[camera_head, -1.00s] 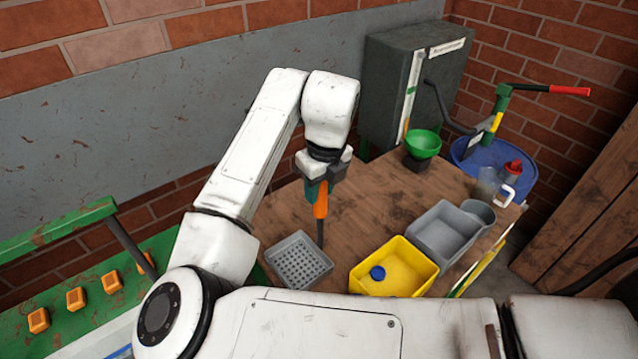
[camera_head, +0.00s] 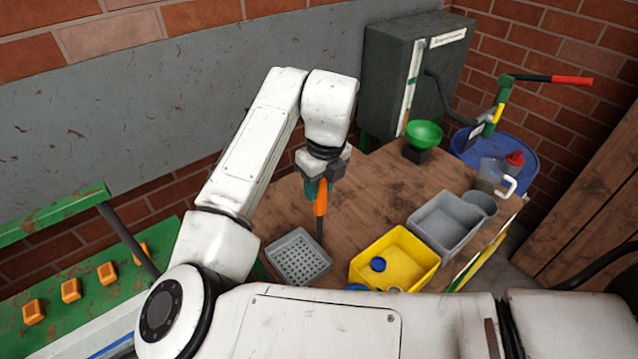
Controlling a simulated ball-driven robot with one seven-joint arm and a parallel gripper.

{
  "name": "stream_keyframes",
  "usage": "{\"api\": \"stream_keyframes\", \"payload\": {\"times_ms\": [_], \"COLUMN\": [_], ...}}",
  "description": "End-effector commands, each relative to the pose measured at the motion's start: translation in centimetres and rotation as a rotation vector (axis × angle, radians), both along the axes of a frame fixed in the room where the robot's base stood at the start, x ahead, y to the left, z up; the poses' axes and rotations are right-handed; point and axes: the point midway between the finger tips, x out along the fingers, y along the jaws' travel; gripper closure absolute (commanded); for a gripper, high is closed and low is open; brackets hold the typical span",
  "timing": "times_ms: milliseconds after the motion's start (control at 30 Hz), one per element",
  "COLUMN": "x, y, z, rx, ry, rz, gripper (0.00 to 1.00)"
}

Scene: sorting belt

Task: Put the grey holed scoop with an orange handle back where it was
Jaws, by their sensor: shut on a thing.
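The scoop has a grey square holed pan (camera_head: 298,257) and an orange handle (camera_head: 320,198). The pan is low over the wooden table (camera_head: 385,190) near its front left edge; I cannot tell whether it touches the table. My gripper (camera_head: 320,186) is shut on the orange handle from above, and the handle stands nearly upright. A dark shaft runs down from the handle beside the pan's right side. The join between shaft and pan is not clear.
A yellow tray (camera_head: 422,250) with a blue cap stands right of the pan, beside a grey tray (camera_head: 462,225) and a grey cup (camera_head: 482,202). A green funnel (camera_head: 424,133) and a clear jug (camera_head: 491,174) stand farther back. The table's middle is clear.

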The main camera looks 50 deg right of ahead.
Motion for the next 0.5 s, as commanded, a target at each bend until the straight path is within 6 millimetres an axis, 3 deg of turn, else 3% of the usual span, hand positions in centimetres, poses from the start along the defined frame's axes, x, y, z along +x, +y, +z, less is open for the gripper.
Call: {"api": "stream_keyframes", "payload": {"times_ms": [333, 367, 500], "x": [0.02, 0.01, 0.02], "y": [0.01, 0.01, 0.02], "z": [-0.7, -0.68, -0.62], "rx": [0.0, 0.0, 0.0], "ry": [0.0, 0.0, 0.0], "rz": [0.0, 0.0, 0.0], "gripper": [1.0, 0.67, 0.54]}}
